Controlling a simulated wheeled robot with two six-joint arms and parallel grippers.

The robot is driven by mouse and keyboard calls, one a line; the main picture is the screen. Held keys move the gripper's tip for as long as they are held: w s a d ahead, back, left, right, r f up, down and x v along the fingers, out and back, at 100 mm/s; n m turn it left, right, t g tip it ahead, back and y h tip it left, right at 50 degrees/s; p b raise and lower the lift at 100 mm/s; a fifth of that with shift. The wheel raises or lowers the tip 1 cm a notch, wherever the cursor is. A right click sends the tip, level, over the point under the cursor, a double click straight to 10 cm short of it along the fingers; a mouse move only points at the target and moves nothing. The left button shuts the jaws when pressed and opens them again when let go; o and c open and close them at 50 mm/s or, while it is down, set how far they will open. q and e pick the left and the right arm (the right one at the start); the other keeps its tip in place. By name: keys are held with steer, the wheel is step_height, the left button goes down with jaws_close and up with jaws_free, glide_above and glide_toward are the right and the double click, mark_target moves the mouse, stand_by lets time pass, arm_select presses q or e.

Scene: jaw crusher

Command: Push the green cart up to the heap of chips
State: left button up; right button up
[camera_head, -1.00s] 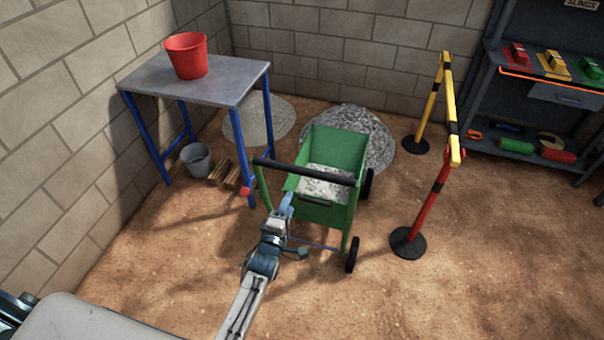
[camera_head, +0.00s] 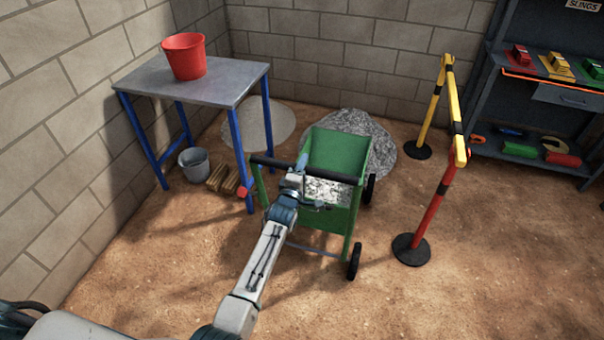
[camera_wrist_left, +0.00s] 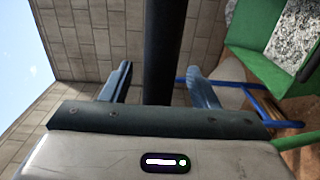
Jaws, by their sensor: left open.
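The green cart (camera_head: 338,150) stands upright on the dirt floor with grey chips (camera_head: 327,191) in its tray. Its black handle bar (camera_head: 340,178) runs across the near side. The heap of chips (camera_head: 380,150), coarse and grey, lies just behind the cart by the back wall and is partly hidden by it. Whether cart and heap touch is unclear. My left gripper (camera_head: 301,165) is at the handle bar. In the left wrist view its open fingers (camera_wrist_left: 159,70) lie on either side of the bar (camera_wrist_left: 163,45), with gaps showing. My right gripper is out of view.
A blue-legged table (camera_head: 215,88) with a red bucket (camera_head: 185,60) stands left. Beneath it are a grey bucket (camera_head: 194,164) and wood blocks (camera_head: 222,180). A smoother grey pile (camera_head: 265,128) lies behind. A barrier post (camera_head: 432,215) stands right of the cart, with floor between.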

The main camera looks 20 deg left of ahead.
arm_select(q)
jaws_close()
steer(key=shift+s+f, duration=0.1)
stand_by(1.2)
